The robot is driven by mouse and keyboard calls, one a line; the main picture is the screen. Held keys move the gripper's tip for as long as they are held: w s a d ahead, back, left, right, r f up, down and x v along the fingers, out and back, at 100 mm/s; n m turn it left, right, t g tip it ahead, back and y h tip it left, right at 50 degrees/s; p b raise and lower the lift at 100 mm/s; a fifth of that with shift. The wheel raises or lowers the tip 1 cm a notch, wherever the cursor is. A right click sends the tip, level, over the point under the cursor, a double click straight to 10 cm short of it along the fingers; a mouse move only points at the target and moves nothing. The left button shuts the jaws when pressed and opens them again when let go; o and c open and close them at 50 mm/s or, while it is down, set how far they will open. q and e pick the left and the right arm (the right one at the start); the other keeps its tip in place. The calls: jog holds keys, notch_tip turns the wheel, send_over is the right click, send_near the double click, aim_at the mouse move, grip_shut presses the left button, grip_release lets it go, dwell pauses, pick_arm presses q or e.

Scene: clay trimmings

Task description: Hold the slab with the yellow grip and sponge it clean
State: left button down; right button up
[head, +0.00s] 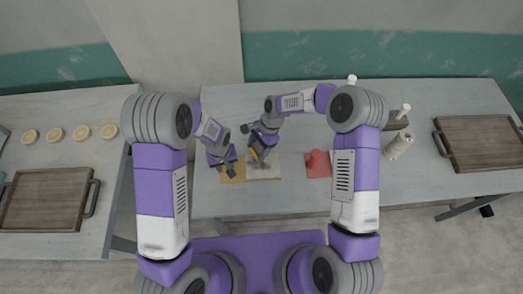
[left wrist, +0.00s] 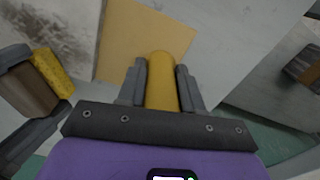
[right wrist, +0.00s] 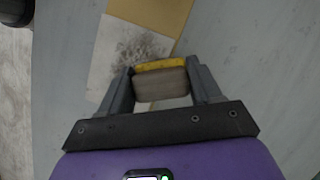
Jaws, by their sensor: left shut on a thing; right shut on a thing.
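The pale slab (head: 265,171) lies on the table with a dark smudge, which shows clearly in the right wrist view (right wrist: 130,55). A tan square (left wrist: 145,40) adjoins it. My left gripper (left wrist: 161,85) is shut on the yellow grip (left wrist: 161,80), over the tan square; in the head view this gripper (head: 228,168) hides most of the grip. My right gripper (right wrist: 162,80) is shut on a sponge (right wrist: 160,83), grey-brown with a yellow edge. The sponge is at the slab beside the smudge; I cannot tell whether it touches. It also shows in the left wrist view (left wrist: 50,75).
A red object (head: 318,160) sits on a red mat (head: 313,174) to the right. Pale bottles (head: 398,145) stand further right. The table's front middle is clear.

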jog(key=shift+s+a, duration=0.1)
jog(key=shift+s, duration=3.3)
jog(key=shift+s+a, duration=0.15)
jog(key=shift+a, duration=0.5)
jog(key=shift+w+a, duration=0.2)
jog(key=shift+w, duration=0.5)
jog(key=shift+w+d, duration=0.1)
jog(key=shift+w, duration=2.9)
notch_tip(320, 180, up, 8)
jog(key=shift+s, duration=0.15)
